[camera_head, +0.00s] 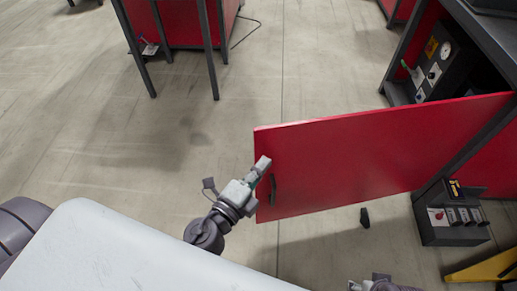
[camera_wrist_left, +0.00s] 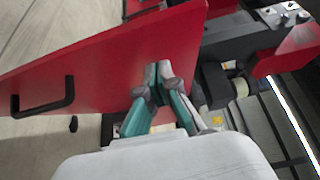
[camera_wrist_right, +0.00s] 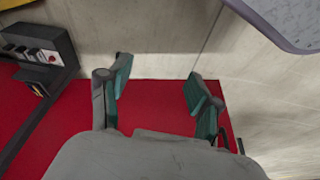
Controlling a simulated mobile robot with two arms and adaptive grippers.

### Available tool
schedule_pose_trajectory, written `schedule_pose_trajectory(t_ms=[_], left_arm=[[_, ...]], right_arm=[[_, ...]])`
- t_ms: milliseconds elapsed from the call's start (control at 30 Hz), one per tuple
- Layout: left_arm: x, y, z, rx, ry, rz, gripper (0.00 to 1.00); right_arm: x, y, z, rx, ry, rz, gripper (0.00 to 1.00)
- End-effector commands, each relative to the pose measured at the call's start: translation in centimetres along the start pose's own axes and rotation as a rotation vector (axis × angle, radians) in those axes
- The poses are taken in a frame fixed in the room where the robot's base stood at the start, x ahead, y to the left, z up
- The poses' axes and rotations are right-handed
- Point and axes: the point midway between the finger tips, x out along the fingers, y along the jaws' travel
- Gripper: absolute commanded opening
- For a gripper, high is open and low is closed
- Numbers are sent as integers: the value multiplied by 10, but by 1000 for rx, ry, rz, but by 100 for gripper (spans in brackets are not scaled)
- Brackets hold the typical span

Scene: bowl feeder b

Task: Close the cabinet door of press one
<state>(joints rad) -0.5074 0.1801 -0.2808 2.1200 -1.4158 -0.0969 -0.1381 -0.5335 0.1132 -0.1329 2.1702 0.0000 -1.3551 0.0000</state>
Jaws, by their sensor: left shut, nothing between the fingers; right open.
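The red cabinet door (camera_head: 360,150) stands wide open, reaching left from the press frame at the right. Its dark handle (camera_head: 272,190) is near the free end; it also shows in the left wrist view (camera_wrist_left: 42,108). My left gripper (camera_head: 263,163) is shut and empty, overlapping the door's free end just above the handle. In the left wrist view its closed tips (camera_wrist_left: 158,72) lie in front of the red panel; I cannot tell whether they touch. My right gripper (camera_wrist_right: 152,85) is open and empty, with the red panel (camera_wrist_right: 150,110) beyond its fingers. Only its top shows at the head view's bottom edge.
The open cabinet at the upper right holds a gauge panel (camera_head: 438,62). A dark control box (camera_head: 455,218) sits by the frame below the door. A small black object (camera_head: 365,217) is near it. Another red machine (camera_head: 185,22) stands at the back; the floor between is clear.

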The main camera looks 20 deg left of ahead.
Motion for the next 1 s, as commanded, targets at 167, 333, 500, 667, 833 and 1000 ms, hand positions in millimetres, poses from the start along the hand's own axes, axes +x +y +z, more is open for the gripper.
schedule_pose_trajectory(t_ms=[167, 333, 500, 667, 833, 1000], left_arm=[[16, -2, 16, 5, 0, -1, 0], [22, 0, 24, 3, 0, 0, 0], [23, 0, 25, 2, 0, 0, 0], [23, 0, 24, 2, 0, 0, 0], [26, 0, 29, 4, 6, -1, 0], [38, 0, 46, 10, 30, -2, 0]], right_arm=[[24, -2, 6, -2, -14, -3, 63], [35, -2, 9, -3, -18, -4, 63], [37, -2, 10, -3, -18, -4, 63], [37, -2, 10, -3, -18, -4, 63], [36, -2, 9, -3, -17, -4, 63], [35, -2, 9, -3, -17, -3, 63]])
